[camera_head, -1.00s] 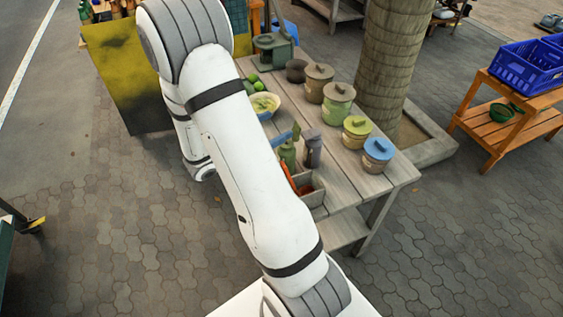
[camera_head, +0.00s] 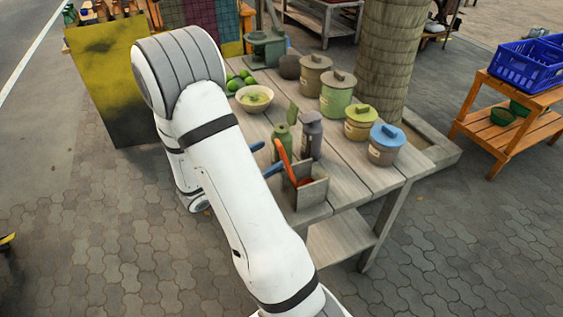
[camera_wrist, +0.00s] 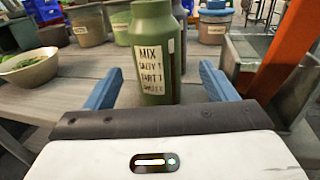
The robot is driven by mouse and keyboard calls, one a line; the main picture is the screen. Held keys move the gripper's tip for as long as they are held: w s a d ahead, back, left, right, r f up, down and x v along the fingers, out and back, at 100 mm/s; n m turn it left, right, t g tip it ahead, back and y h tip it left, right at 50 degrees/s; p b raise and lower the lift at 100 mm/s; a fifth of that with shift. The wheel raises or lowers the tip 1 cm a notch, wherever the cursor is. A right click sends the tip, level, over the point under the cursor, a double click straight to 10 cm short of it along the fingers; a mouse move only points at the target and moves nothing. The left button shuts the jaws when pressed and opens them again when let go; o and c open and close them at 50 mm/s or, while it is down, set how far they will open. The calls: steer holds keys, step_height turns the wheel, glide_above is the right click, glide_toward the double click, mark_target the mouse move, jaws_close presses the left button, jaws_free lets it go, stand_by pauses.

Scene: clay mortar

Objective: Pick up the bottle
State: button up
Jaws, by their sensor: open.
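The green bottle (camera_head: 281,145) stands upright on the wooden table, left of a dark grey bottle (camera_head: 311,135). My gripper (camera_head: 272,155) is open, its two blue fingers at the near side of the green bottle. In the wrist view the green bottle (camera_wrist: 152,50) stands ahead, framed between the fingers of my gripper (camera_wrist: 160,68), with a visible gap on both sides. It bears a white label with handwritten words. The dark bottle is mostly hidden behind it there.
A wooden box (camera_head: 310,193) with an orange-handled tool (camera_head: 286,160) stands close on the right. A bowl (camera_head: 254,98) and green fruit are to the left. Several lidded pots, including a blue-lidded one (camera_head: 386,150), line the back of the table (camera_head: 350,180).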

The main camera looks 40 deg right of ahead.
mark_target(288, 144)
steer(key=shift+w+d, duration=0.15)
steer(key=shift+d, duration=3.75)
steer(key=shift+c, duration=0.2)
steer(key=c, duration=1.1)
